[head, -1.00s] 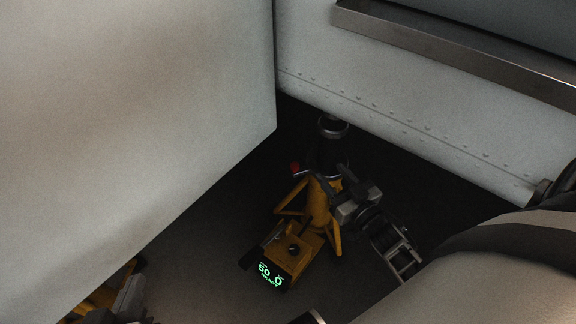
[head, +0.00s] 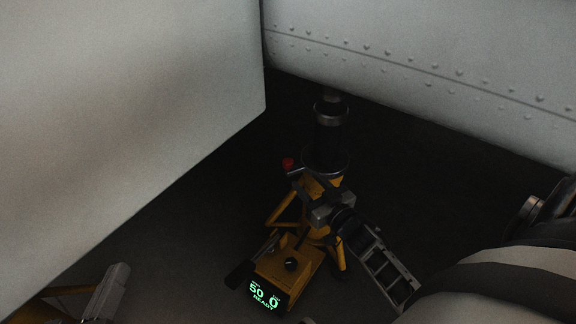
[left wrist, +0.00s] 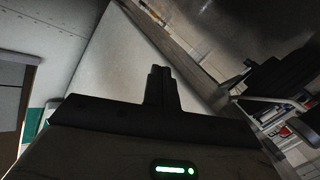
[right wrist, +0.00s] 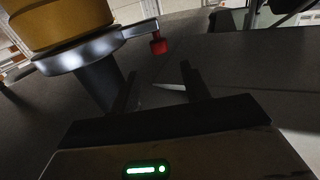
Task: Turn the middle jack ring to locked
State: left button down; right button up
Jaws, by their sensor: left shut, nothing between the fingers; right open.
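A yellow jack (head: 285,262) stands on the dark floor with a dark post rising from it. Its display (head: 263,296) reads 50.0 READY. The metal ring (head: 326,164) sits around the post's foot, and its lever ends in a red knob (head: 288,163) on the left. In the right wrist view the ring (right wrist: 95,50) and red knob (right wrist: 158,43) are beyond the fingertips. My right gripper (head: 306,184) is open beside the jack; its fingers (right wrist: 163,85) hold nothing, and the knob appears apart from them. My left gripper (left wrist: 160,72) is shut and empty, away from this jack.
A large pale panel (head: 120,110) fills the left, and a riveted pale hull (head: 430,70) overhangs the jack. Another yellow frame (head: 58,292) shows at the lower left. Dark open floor (head: 200,230) lies left of the jack.

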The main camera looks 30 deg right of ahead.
aim_at(291, 165)
jog(key=w+b, duration=0.2)
jog(key=w, duration=0.4)
jog(key=shift+f, duration=0.15)
jog(key=w+b, duration=0.1)
jog(key=w, duration=0.2)
jog(key=shift+w, duration=0.5)
pick_arm(q)
jog(key=r+t, duration=0.1)
jog(key=w+r+m+t+h, duration=0.1)
jog(key=w+r+m+t, duration=0.1)
jog(key=r, duration=0.1)
jog(key=shift+a+r, duration=0.1)
jog(key=shift+a, duration=0.15)
pick_arm(e)
grip_shut()
